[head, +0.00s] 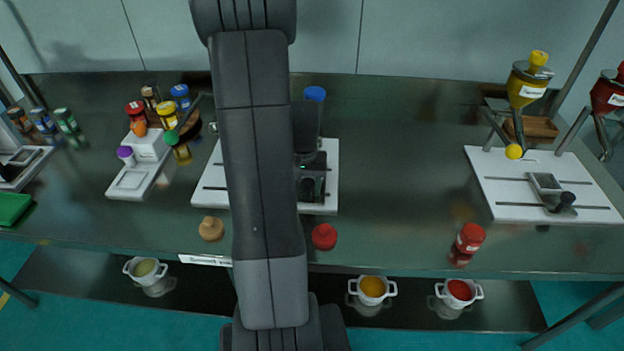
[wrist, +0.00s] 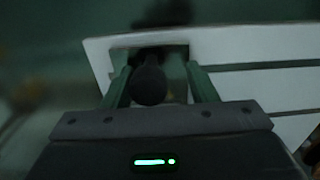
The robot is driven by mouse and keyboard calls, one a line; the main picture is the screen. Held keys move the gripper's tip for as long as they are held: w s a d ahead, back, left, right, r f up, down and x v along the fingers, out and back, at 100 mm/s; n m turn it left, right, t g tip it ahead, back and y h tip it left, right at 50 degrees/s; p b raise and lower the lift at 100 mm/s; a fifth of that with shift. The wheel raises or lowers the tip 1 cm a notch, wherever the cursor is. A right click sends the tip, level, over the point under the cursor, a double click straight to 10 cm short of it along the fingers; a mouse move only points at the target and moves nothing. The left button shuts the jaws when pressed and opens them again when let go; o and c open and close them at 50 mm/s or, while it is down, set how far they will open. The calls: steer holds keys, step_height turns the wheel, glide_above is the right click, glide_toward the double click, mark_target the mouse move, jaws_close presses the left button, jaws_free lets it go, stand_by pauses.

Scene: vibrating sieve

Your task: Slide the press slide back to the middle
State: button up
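A white board (head: 210,185) with dark slots stands in the middle of the counter, partly hidden behind my arm. It also shows in the wrist view (wrist: 235,48). A black round knob (wrist: 150,85), seemingly the press slide's handle, is at the board's left end in the wrist view. My gripper (wrist: 160,76) is open with one green finger on each side of the knob. A gap shows between the knob and the right finger; the left finger is closer, and I cannot tell if it touches. In the head view my gripper (head: 312,182) is over the board's right part. The slide's body is mostly hidden.
A blue-capped hopper (head: 315,94) rises behind my gripper. A red round lid (head: 324,236) and a tan one (head: 211,228) lie in front of the board. Another slotted board (head: 510,205) stands at right, with a red-capped jar (head: 470,238) nearby. Spice jars (head: 167,114) stand at left.

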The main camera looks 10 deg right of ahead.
steer(key=shift+w+a, duration=0.55)
steer(key=shift+a, duration=1.25)
steer(key=shift+w+a, duration=0.5)
steer(key=shift+a, duration=1.35)
steer(key=shift+w+a, duration=0.55)
steer(key=shift+a, duration=1.25)
steer(key=o, duration=1.1)
step_height(320, 180, up, 9)
steer(key=p, duration=0.6)
steer(key=shift+p, duration=0.4)
steer(key=shift+f, duration=0.1)
